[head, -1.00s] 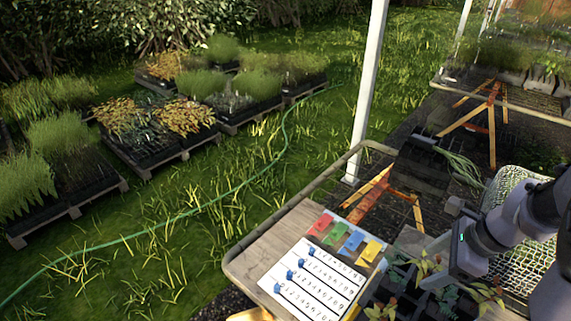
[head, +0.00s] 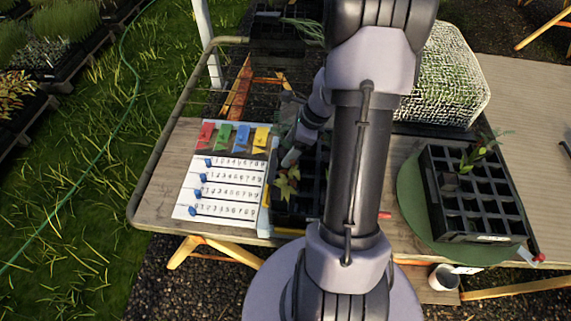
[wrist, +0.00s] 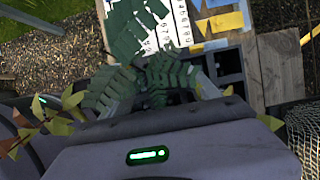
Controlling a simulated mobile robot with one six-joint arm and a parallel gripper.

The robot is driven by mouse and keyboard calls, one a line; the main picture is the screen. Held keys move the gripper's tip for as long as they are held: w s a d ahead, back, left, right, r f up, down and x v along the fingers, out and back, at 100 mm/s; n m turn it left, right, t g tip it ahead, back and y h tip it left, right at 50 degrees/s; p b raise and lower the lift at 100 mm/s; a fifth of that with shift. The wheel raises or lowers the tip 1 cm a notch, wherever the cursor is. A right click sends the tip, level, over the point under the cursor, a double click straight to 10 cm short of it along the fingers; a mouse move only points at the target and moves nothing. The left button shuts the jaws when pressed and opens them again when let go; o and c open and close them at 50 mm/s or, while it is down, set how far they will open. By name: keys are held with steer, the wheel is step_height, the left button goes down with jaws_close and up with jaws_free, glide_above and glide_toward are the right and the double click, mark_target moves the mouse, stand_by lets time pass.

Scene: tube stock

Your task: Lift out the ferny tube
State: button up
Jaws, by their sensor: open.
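The ferny tube shows in the wrist view as dark green, feathery fronds (wrist: 158,72); the tube below them is hidden by the leaves. My gripper (wrist: 160,85) is open, with the fronds between and around its fingers. I cannot tell whether the fingers touch the plant. In the head view my gripper (head: 291,156) is low over the dark tray (head: 290,216) beside the chart, and my own arm hides much of that tray. Plants with reddish-green pointed leaves (head: 287,186) stand in the same tray, close to the gripper.
A white numbered chart (head: 219,188) with blue markers and coloured tabs lies left of the tray. A black cell tray (head: 470,205) with a few sprouts sits on a round green mat (head: 411,196) at right.

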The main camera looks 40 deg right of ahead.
mark_target(286, 151)
steer(key=b+x, duration=0.1)
steer(key=x, duration=0.2)
steer(key=shift+w+f, duration=0.15)
steer(key=shift+f, duration=0.05)
steer(key=shift+r, duration=0.1)
steer(key=shift+r, duration=0.1)
jaws_close()
